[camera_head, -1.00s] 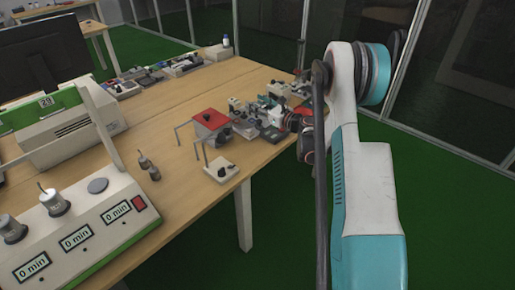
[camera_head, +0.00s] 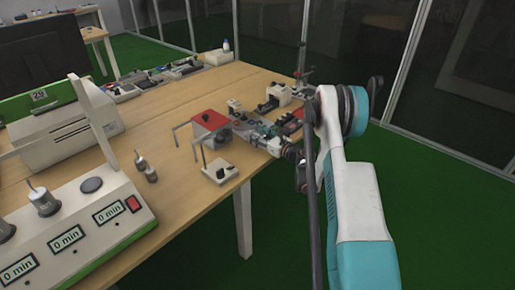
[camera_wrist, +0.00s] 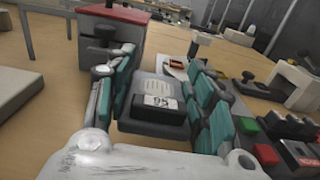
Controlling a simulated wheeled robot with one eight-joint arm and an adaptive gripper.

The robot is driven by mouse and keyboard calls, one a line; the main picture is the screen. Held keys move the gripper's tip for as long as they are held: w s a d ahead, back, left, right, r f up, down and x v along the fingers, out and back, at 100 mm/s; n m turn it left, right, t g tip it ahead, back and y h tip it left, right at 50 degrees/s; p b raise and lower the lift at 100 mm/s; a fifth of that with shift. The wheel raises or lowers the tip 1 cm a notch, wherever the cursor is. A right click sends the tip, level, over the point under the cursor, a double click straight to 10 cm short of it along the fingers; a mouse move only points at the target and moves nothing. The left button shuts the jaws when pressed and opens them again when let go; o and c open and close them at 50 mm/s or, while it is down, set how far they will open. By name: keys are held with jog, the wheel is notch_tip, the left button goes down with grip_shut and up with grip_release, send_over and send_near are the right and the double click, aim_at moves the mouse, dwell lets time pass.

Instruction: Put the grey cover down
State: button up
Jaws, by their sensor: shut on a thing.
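The grey cover (camera_wrist: 157,98) is a small dark grey block with a light label on its upper face. In the wrist view it sits between the teal-padded fingers of my gripper (camera_wrist: 152,85), which is shut on it. Its underside is hidden, so I cannot tell whether it touches anything. In the head view my gripper (camera_head: 266,140) is over the right side of the wooden table, beside small devices; the cover is too small to make out there.
A red-topped box (camera_head: 210,120) stands left of my gripper, with a white-based stand (camera_head: 220,172) in front. A white bracket-shaped device (camera_head: 279,93) and a panel with red and green buttons (camera_wrist: 265,153) are close on the right. The table middle (camera_head: 165,115) is clear.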

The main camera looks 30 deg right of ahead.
aim_at(258, 149)
jog(key=shift+f+b, duration=0.85)
jog(key=shift+f, duration=1.65)
jog(key=shift+f, duration=0.2)
jog(key=o, duration=1)
jog(key=shift+o, duration=0.2)
jog(key=shift+s, duration=0.1)
